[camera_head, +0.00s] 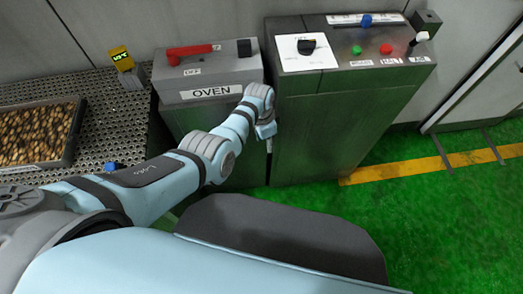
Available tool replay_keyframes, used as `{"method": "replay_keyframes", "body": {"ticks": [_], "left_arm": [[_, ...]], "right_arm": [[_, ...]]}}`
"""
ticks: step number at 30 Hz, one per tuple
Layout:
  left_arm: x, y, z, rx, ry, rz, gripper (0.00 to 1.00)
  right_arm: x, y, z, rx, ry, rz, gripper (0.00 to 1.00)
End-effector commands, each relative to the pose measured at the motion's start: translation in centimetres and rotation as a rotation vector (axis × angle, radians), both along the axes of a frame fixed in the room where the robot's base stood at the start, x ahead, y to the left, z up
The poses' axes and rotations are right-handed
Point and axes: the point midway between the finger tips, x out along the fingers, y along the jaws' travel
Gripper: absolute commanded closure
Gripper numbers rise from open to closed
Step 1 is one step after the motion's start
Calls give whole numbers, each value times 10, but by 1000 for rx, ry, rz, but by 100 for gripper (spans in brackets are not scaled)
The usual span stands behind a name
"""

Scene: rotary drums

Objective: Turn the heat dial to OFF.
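A black dial (306,46) sits on a white plate on top of the right-hand green console (330,120). The markings around it are too small to read, so I cannot tell its setting. My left arm reaches in from the left, and its wrist is in front of the gap between the two consoles, below and left of the dial and apart from it. The fingers of my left gripper do not show; the wrist seems to hide them. My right gripper is not in view.
The left console (208,75), labelled OVEN, carries a red lever (190,54) above an OFF label. The right console also has a green button (356,50), a red button (386,49) and a blue knob (366,20). A brown-filled tray (77,130) lies at left. Green floor is clear at right.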

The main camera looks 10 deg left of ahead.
Motion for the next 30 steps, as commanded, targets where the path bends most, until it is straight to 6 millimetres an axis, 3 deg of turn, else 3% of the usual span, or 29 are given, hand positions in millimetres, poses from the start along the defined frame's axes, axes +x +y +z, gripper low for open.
{"method": "replay_keyframes", "body": {"ticks": [6,15,17,18,20,23,25,27,30], "left_arm": [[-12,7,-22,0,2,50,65],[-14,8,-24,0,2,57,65],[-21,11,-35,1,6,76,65],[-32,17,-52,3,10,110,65],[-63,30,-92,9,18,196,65],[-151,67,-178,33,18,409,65],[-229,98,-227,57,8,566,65],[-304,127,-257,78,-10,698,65],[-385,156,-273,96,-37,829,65]], "right_arm": [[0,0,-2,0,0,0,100],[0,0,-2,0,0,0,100],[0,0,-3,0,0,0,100],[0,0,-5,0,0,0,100],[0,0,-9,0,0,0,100],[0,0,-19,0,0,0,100],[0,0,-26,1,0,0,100],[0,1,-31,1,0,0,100],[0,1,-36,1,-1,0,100]]}}
